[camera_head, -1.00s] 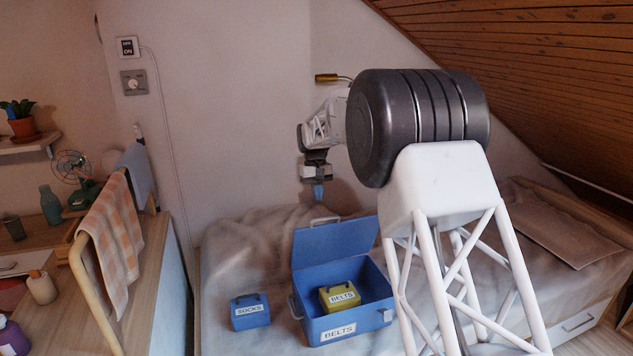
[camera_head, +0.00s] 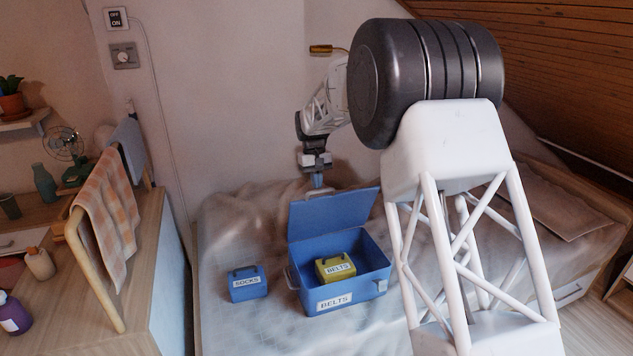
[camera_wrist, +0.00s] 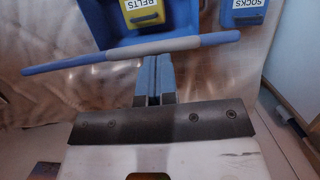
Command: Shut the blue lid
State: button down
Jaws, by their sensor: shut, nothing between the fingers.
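The blue lid (camera_head: 334,213) stands open, raised at the back of the blue box (camera_head: 354,294) labelled BELTS. In the wrist view the lid (camera_wrist: 72,63) shows nearly edge-on as a thin bar, with a grey handle (camera_wrist: 160,47) along its middle. A yellow case (camera_head: 336,269) labelled BELTS sits inside the box. My gripper (camera_head: 317,184) is shut and empty, pointing down at the lid's top edge, on its back side. In the wrist view its blue fingertips (camera_wrist: 155,62) are right by the handle; I cannot tell whether they touch it.
A small blue case (camera_head: 247,284) labelled SOCKS lies on the bed (camera_head: 235,225), left of the box. A wooden rail with a checked towel (camera_head: 106,220) stands further left. The wall rises close behind my gripper. The sloped wooden ceiling (camera_head: 570,70) hangs at upper right.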

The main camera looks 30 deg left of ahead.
jog(key=shift+s+d, duration=0.1)
jog(key=s+d+f+t+y, duration=0.3)
jog(key=s+d+f, duration=1)
jog(key=f, duration=0.6)
jog(key=s+d+f, duration=0.1)
jog(key=d+f, duration=0.1)
jog(key=f, duration=0.6)
jog(key=shift+s, duration=0.4)
jog(key=shift+f, duration=0.2)
